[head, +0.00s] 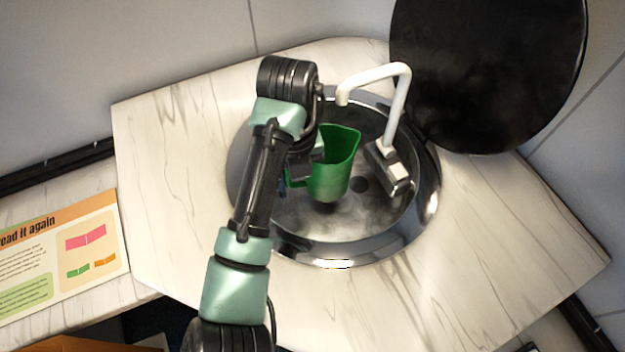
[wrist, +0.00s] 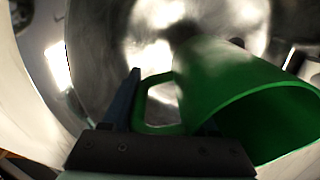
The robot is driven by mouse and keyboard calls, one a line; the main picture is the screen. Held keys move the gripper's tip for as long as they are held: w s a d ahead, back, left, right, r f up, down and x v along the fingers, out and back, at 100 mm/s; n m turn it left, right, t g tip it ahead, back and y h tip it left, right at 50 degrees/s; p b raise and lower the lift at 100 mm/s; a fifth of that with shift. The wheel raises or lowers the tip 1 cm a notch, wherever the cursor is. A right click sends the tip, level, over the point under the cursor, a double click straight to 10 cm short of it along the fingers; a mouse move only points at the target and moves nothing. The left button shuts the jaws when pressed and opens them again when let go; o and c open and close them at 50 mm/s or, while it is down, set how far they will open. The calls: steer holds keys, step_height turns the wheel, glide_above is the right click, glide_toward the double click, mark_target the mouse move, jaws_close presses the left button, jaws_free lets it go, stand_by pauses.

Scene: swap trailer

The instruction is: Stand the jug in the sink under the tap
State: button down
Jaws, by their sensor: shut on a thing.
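The green jug (head: 335,170) is inside the round metal sink (head: 300,225), left of its middle, roughly upright with its open top up. It also shows in the wrist view (wrist: 225,85). My gripper (wrist: 170,105) is shut on the jug's handle, on the jug's left side; in the head view my gripper (head: 292,182) is partly hidden by my arm. The white tap (head: 397,105) rises at the sink's right, and its spout end is above and behind the jug in the picture. I cannot tell whether the jug's base touches the sink floor.
A grey block (head: 390,168) sits at the tap's foot, right of the jug. A round black lid (head: 490,70) stands up behind the sink. The marbled counter (head: 490,230) is clear on the right. A printed sign (head: 60,255) is at the left.

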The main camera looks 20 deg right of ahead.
mark_target(317, 170)
steer(key=shift+f, duration=3)
steer(key=shift+f, duration=0.1)
steer(key=shift+f+b, duration=0.15)
steer(key=shift+b, duration=0.15)
steer(key=shift+c, duration=0.8)
jaws_free()
step_height(317, 170, up, 13)
steer(key=p, duration=0.3)
steer(key=shift+f, duration=0.2)
